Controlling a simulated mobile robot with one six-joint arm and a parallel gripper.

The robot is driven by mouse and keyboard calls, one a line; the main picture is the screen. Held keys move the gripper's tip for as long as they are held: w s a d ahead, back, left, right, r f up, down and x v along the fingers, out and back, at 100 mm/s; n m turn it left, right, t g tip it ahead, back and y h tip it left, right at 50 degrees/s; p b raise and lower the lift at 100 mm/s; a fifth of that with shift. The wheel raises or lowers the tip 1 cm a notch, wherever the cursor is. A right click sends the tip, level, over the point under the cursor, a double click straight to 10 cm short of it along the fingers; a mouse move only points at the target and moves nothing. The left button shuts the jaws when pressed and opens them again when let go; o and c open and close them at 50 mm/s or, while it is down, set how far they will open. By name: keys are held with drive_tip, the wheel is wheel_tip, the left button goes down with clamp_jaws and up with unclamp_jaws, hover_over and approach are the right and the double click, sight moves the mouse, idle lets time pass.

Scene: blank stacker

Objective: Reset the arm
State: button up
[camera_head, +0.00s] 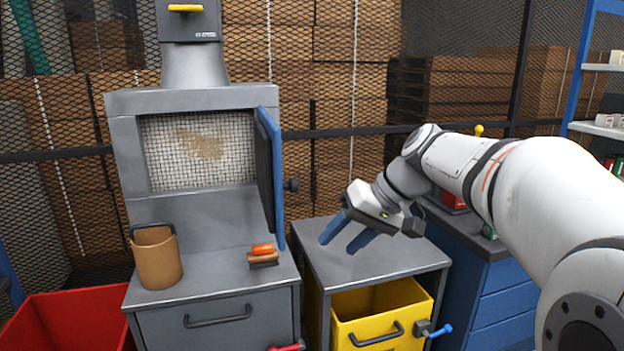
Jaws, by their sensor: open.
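My white arm reaches in from the right. My gripper (346,236) hangs above the grey side table (318,264), with its two blue fingers apart and nothing between them. The fingers point down and to the left. The gripper is to the right of the grey machine (128,150) and its open blue-edged door (272,180).
A brown bucket (157,262) and an orange-handled brush (263,254) are on the machine's ledge. A yellow bin (375,322) is under the side table. A red bin (75,305) stands at the lower left. A blue drawer cabinet (497,290) stands right.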

drive_tip(key=s+d+f+m+h+p, duration=0.1)
drive_tip(key=s+d+f+h+p, duration=0.2)
drive_tip(key=s, duration=0.6)
drive_tip(key=s+d+f+m+h+p, duration=0.2)
drive_tip(key=s+d+f+h+p, duration=0.1)
drive_tip(key=s, duration=0.6)
drive_tip(key=d+h+p, duration=0.1)
drive_tip(key=d+p, duration=0.1)
drive_tip(key=d, duration=0.1)
drive_tip(key=shift+f+t, duration=0.3)
drive_tip(key=shift+f, duration=0.1)
drive_tip(key=shift+s+d+f, duration=0.15)
drive_tip(key=shift+c, duration=1.4)
